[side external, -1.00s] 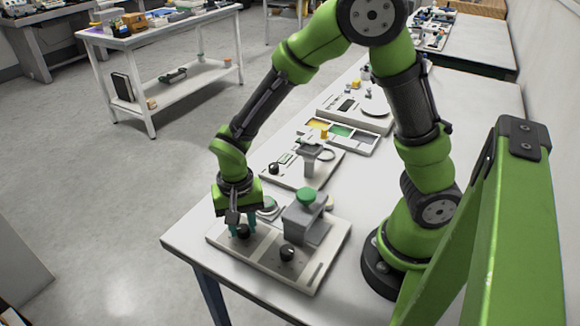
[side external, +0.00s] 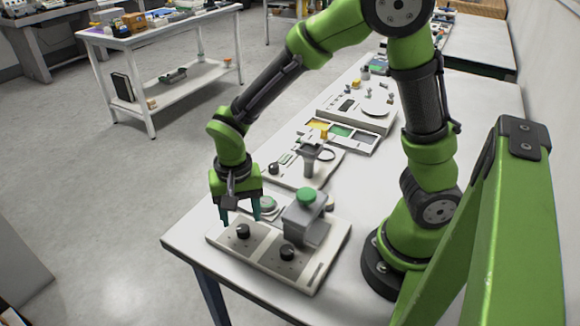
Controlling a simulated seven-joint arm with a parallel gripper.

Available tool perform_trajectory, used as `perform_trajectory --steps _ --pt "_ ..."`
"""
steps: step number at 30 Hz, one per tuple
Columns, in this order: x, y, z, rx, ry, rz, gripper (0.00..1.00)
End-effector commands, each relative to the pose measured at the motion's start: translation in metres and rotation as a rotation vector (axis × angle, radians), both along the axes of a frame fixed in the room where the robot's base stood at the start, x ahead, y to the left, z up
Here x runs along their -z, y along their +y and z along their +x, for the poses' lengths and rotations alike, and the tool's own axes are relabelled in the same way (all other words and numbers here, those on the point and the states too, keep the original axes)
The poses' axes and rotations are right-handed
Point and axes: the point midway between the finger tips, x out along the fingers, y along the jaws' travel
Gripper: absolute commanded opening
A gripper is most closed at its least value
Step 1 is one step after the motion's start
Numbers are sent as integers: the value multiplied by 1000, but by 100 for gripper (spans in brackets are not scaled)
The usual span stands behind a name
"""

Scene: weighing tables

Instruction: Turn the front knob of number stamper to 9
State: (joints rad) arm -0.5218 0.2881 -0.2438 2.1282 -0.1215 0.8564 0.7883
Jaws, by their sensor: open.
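The number stamper (side external: 319,262) is a pale flat base near the front end of the white table. It carries a grey block (side external: 304,222) with a green button (side external: 306,196) and two black knobs. One knob (side external: 243,231) is at the left. The other knob (side external: 287,252) is nearer the camera and further right. I cannot read the knobs' numbers. My gripper (side external: 240,216) points down with its teal fingers spread wide. It is open and empty, just above and behind the left knob, apart from it.
Behind the stamper stands another device (side external: 310,163) with a round window and a small knob. Further back are a tray of coloured compartments (side external: 340,137) and a scale (side external: 374,108). The table's left edge is close to the stamper.

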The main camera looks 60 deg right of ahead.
Motion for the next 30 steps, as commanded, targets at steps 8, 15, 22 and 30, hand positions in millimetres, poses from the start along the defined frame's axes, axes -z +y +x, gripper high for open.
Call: perform_trajectory --steps 8,15,22,30 --pt "-72 0 1 0 -7 3 57" --pt "-117 0 1 1 -4 1 57" --pt "-134 0 0 1 -1 0 57" --pt "-134 0 0 1 -1 1 57"
